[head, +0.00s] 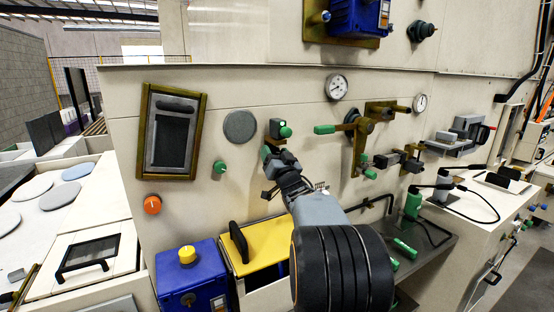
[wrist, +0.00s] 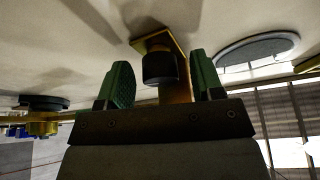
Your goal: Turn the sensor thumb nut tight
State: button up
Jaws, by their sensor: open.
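In the wrist view a short dark cylinder (wrist: 158,68), which looks like the sensor thumb nut, sits on a brass bracket (wrist: 176,45) on the pale panel. The green fingertips of my gripper (wrist: 162,80) stand on either side of it, with a visible gap on each side. How deep the nut lies between the fingers I cannot tell. In the head view my gripper (head: 273,151) is at the panel, below the round grey disc's right side. The nut is too small and too covered to make out there.
The round grey disc (head: 240,126) and a framed dark window (head: 171,132) are on the panel to the left. A green-handled valve (head: 352,129) and a pressure gauge (head: 336,87) are to the right. A yellow-lidded box (head: 262,243) stands below.

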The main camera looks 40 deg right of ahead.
jog(key=b+v, duration=0.4)
jog(key=v, duration=0.9)
jog(key=shift+s, duration=0.35)
jog(key=shift+a, duration=0.1)
notch_tip(320, 180, up, 7)
jog(key=s+d+n+g+y+p, duration=0.1)
jog(key=s+d+n+p, duration=0.15)
jog(key=p, duration=0.45)
jog(key=w+n+g, duration=0.1)
jog(key=w, duration=0.3)
jog(key=w+f+n+g+y+p, duration=0.1)
jog(key=w, duration=0.4)
jog(key=w+f+n+g, duration=0.1)
jog(key=w+n, duration=0.1)
jog(key=w, duration=0.3)
jog(key=shift+d+y+p, duration=0.35)
jog(key=shift+y+p, duration=0.05)
